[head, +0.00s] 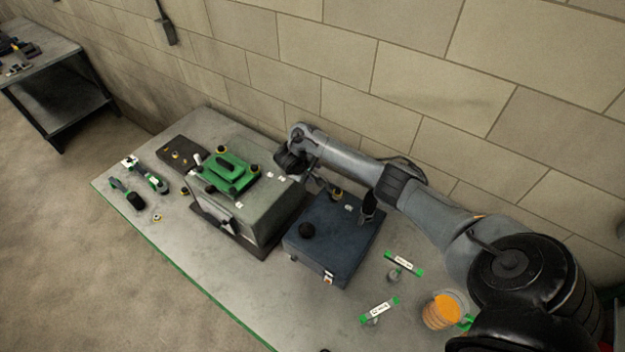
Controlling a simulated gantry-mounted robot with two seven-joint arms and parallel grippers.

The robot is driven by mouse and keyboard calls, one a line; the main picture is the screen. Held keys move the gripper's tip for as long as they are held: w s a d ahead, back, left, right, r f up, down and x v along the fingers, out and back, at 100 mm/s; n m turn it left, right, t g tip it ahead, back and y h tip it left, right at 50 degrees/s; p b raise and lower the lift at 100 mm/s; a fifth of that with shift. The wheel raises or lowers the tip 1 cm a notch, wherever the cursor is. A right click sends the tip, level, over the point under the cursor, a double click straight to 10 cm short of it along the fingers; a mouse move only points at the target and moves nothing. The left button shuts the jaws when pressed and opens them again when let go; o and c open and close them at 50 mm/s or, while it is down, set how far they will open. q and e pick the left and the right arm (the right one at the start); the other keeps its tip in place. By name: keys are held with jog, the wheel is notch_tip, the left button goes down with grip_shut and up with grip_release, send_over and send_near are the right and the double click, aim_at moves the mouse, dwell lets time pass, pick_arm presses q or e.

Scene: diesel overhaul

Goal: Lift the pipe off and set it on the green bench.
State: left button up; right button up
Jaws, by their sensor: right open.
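The green bench (215,288) is a grey-topped table with a green front edge, standing along the block wall. A grey engine block (262,218) with a green cover (228,173) on top stands on it, left of a dark blue box (330,243). My right arm comes in from the right, and my right gripper (318,181) is open above the gap between the block's right end and the blue box. A thin grey part shows close to it, but I cannot tell whether this is the pipe or a finger. My left gripper is out of view.
Several green-handled tools (128,195) lie at the bench's left end beside a dark tray (183,153). Labelled green holders (404,263) and an orange jar (441,311) stand at the right. The bench's front left strip is mostly clear. Another table (66,90) stands far left.

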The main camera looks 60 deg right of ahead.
jog(key=shift+x, duration=0.75)
grip_shut()
